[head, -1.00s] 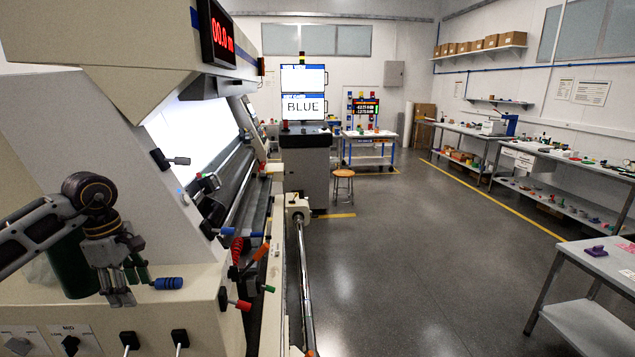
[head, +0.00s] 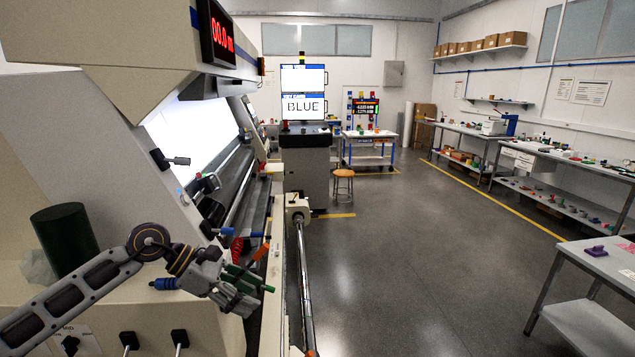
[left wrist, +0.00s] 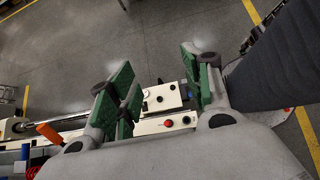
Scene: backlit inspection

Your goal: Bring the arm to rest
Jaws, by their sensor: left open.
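My left gripper (head: 240,293) is in the lower left of the head view, in front of the cream machine's front edge. Its fingers point right and slightly down. In the left wrist view its green-padded fingers (left wrist: 158,92) stand apart with nothing between them. Beyond them the wrist view shows a strip of the machine with a red button (left wrist: 169,123), and the grey floor. My right gripper does not show in the head view.
The cream inspection machine (head: 120,120) fills the left side. A dark green cylinder (head: 65,240) stands on its ledge behind my left arm. A blue-handled item (head: 165,284) is beside the gripper. A grey table (head: 600,262) stands at right.

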